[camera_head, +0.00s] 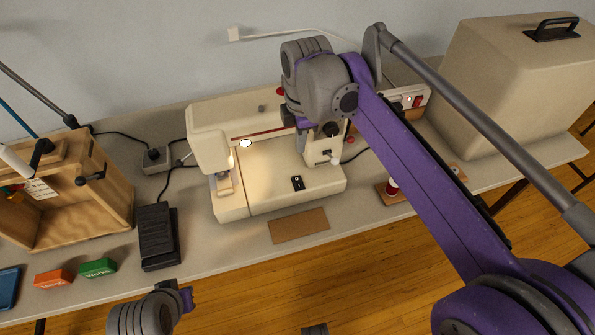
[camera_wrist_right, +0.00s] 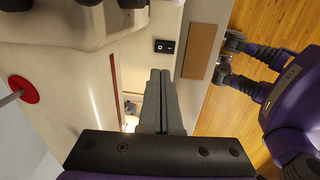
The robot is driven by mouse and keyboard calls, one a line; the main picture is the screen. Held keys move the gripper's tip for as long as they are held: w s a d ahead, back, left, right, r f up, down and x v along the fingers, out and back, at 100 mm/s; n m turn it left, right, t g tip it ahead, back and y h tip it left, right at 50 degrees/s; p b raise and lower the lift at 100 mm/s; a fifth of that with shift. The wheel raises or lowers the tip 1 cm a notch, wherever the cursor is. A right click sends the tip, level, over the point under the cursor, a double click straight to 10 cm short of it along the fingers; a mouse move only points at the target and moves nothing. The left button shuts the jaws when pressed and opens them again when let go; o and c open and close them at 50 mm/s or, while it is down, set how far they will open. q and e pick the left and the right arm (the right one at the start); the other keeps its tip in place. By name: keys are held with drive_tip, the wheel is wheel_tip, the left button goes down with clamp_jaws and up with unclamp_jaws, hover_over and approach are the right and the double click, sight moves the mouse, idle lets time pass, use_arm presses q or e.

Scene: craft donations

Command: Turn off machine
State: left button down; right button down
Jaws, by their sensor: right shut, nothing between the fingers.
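The cream sewing machine (camera_head: 240,128) stands upright on the table in the middle of the head view. A small lamp (camera_head: 246,143) glows under its arm. A black rocker switch (camera_head: 297,183) sits on the front of its base and also shows in the right wrist view (camera_wrist_right: 165,46). My right gripper (camera_wrist_right: 160,72) is shut and empty, above the machine. Its fingertips point toward the switch side and appear apart from the switch. In the head view my right wrist hides part of the machine's top. My left gripper's fingers are not visible.
A black foot pedal (camera_head: 158,236) and wooden box (camera_head: 97,200) stand left. Orange (camera_head: 53,278) and green (camera_head: 98,268) blocks lie near the front edge. A brown card (camera_head: 299,225) lies before the machine. A red spool (camera_head: 392,188) and large beige case (camera_head: 500,85) are right.

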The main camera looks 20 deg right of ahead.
sight(298, 180)
drive_tip(key=shift+f, duration=0.1)
idle(0.3)
drive_tip(key=f, duration=0.4)
drive_tip(key=w+f+b, duration=0.1)
drive_tip(key=f, duration=0.8)
drive_tip(key=shift+w+f+b, duration=0.35)
drive_tip(key=shift+f, duration=0.05)
drive_tip(key=shift+w+f, duration=0.1)
drive_tip(key=shift+f, duration=0.05)
drive_tip(key=shift+a+f, duration=0.1)
drive_tip(key=shift+f, duration=0.1)
drive_tip(key=shift+s, duration=0.25)
